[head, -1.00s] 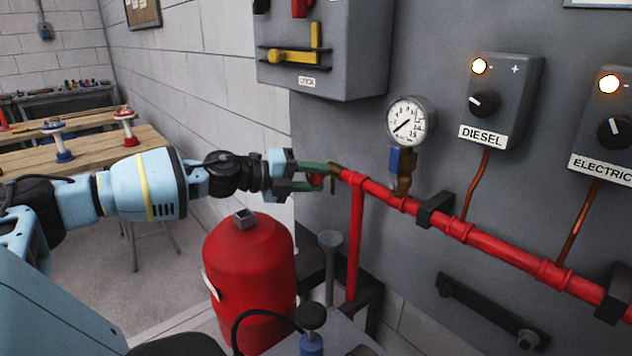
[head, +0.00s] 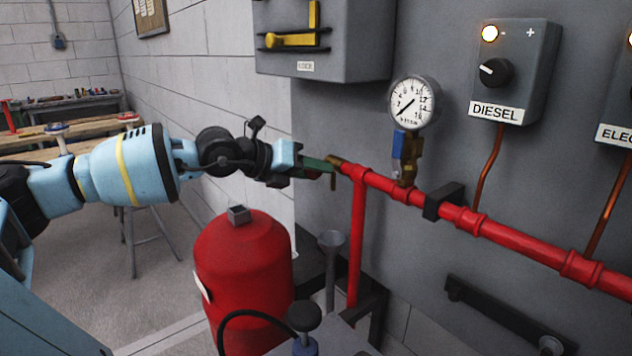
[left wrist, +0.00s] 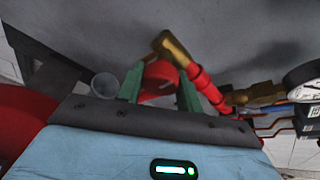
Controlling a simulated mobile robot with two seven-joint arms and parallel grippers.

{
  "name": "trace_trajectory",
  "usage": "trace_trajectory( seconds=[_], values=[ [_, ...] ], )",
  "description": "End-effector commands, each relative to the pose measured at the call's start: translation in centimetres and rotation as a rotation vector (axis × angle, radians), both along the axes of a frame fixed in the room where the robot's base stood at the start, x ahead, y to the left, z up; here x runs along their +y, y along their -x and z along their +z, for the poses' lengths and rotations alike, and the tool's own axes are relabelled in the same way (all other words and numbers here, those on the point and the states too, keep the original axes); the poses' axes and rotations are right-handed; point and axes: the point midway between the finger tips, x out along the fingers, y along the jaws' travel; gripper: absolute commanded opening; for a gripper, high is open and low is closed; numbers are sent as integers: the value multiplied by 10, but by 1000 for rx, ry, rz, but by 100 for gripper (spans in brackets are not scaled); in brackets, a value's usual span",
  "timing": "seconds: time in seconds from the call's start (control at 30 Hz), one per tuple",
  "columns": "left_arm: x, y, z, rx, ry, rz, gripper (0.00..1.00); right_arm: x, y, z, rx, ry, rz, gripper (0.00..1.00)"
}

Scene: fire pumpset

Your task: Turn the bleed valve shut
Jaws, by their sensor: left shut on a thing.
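The bleed valve is at the left end of the red pipe. Its brass body (head: 341,161) shows in the head view, and the brass (left wrist: 174,50) also shows in the left wrist view. Its red handle (left wrist: 160,80) sits between the green fingers in the left wrist view. My left gripper (head: 324,167) is at the valve, shut on the handle, with its jaws rolled so that one finger mostly covers the other in the head view. The handle is largely hidden there. My right gripper is not in view.
The red pipe (head: 464,216) runs right along the grey panel. A pressure gauge (head: 414,102) with a blue-handled valve (head: 401,146) stands above it. A red tank (head: 243,270) stands below my left arm, beside a grey funnel (head: 331,240). A grey box (head: 345,45) hangs above.

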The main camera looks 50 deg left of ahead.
Motion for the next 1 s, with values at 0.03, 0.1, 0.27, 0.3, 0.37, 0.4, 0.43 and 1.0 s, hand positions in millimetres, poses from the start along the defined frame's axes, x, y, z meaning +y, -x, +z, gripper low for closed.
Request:
trace_trajectory(
  seconds=[0.03,0.1,0.27,0.3,0.37,0.4,0.43,1.0],
  values=[
    [0,-1,-3,-6,-27,-1,13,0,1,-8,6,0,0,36],
    [0,-1,-3,-8,-59,-1,13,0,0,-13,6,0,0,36],
    [0,0,-1,-12,-108,-1,13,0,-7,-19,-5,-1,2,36],
    [0,0,-1,-13,-116,-1,13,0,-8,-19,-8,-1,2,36],
    [0,0,0,-15,-127,-1,13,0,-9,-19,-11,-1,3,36],
    [0,0,0,-15,-131,-1,13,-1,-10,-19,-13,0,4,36],
    [0,0,0,-15,-134,-1,13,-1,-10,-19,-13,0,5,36],
    [0,0,1,-14,-139,0,57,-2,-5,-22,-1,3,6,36]
  ],
)
